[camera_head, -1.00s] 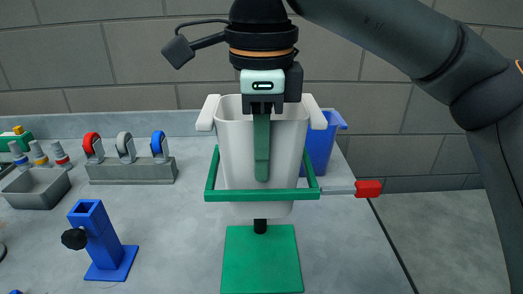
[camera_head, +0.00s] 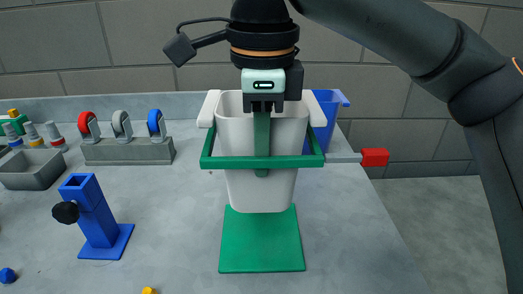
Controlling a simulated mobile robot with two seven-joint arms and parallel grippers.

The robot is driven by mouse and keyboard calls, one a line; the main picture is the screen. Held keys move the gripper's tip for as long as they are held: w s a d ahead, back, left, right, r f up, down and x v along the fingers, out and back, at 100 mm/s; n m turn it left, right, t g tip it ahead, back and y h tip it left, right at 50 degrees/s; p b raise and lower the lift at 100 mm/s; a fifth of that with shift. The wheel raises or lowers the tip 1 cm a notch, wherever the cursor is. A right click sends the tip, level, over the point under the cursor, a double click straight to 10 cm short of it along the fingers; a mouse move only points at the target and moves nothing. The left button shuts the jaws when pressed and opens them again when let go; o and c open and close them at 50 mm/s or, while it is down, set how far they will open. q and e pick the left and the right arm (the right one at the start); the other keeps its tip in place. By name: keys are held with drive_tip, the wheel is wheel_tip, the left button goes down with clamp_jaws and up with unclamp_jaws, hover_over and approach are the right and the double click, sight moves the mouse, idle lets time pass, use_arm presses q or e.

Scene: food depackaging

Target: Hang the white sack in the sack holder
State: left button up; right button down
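The white sack (camera_head: 237,190) is upright, with two side flaps at its top. It passes down through the green ring of the sack holder (camera_head: 220,162), its rim and flaps above the ring. Its lower end is above or near the green base (camera_head: 262,250); contact is unclear. My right gripper (camera_head: 262,140) points down at the sack's front rim, shut on it. One green finger lies along the front wall, its tip just below the ring's front bar; the other finger is hidden. My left gripper is not in view.
A blue container (camera_head: 325,112) stands behind the sack, with a red block (camera_head: 375,157) to its right. The bench right of the base is clear.

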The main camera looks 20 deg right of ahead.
drive_tip(key=shift+f, duration=0.45)
drive_tip(key=c, duration=1.2)
unclamp_jaws()
drive_tip(key=shift+s, duration=0.1)
drive_tip(key=shift+o, duration=1)
drive_tip(key=shift+r, duration=0.1)
wheel_tip(320, 180, up, 9)
drive_tip(key=p, duration=0.7)
drive_tip(key=shift+s, duration=0.3)
drive_tip(key=shift+s+a, duration=0.1)
